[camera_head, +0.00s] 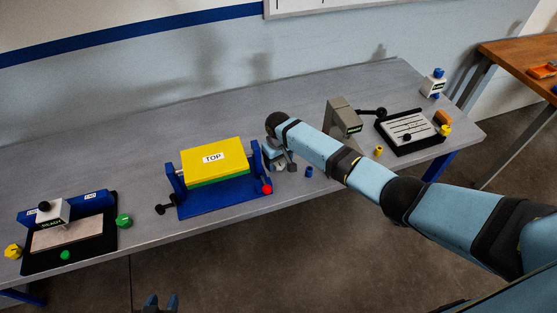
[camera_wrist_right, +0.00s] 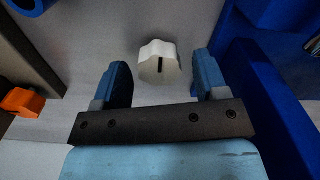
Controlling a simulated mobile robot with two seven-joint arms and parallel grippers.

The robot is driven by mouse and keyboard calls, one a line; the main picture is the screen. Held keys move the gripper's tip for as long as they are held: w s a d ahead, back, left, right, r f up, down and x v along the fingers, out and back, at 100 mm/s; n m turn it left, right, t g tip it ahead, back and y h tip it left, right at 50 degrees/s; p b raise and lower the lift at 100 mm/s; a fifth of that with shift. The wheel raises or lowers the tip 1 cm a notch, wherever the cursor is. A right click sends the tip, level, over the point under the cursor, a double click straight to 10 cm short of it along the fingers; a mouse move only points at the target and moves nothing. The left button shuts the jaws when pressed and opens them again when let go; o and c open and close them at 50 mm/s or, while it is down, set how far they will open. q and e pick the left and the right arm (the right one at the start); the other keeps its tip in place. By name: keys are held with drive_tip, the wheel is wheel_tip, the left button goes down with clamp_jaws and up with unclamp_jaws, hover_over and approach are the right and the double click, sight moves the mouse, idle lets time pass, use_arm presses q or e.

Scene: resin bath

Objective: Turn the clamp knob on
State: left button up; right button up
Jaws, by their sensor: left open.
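A white lobed knob (camera_wrist_right: 158,66) with a dark line on its face shows in the right wrist view. It lies between the fingertips of my right gripper (camera_wrist_right: 162,78), which is open with visible gaps on both sides. In the head view my right gripper (camera_head: 280,158) is at the right end of the blue fixture (camera_head: 222,200); the white knob cannot be made out there. No label naming the clamp knob is readable. My left gripper (camera_head: 161,302) is open at the bottom edge of the head view, apart from the bench.
A yellow-and-green block (camera_head: 212,160) marked TOP sits on the blue fixture, which has a red knob (camera_head: 267,189) and black handle (camera_head: 166,204). A black tray station (camera_head: 68,240) stands left, a grey block (camera_head: 343,118) and dark panel (camera_head: 410,131) right.

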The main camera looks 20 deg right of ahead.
sight(279, 162)
drive_tip(key=shift+r, duration=0.15)
wheel_tip(279, 162, up, 14)
drive_tip(key=b, duration=0.1)
drive_tip(key=shift+f, duration=0.25)
idle(0.5)
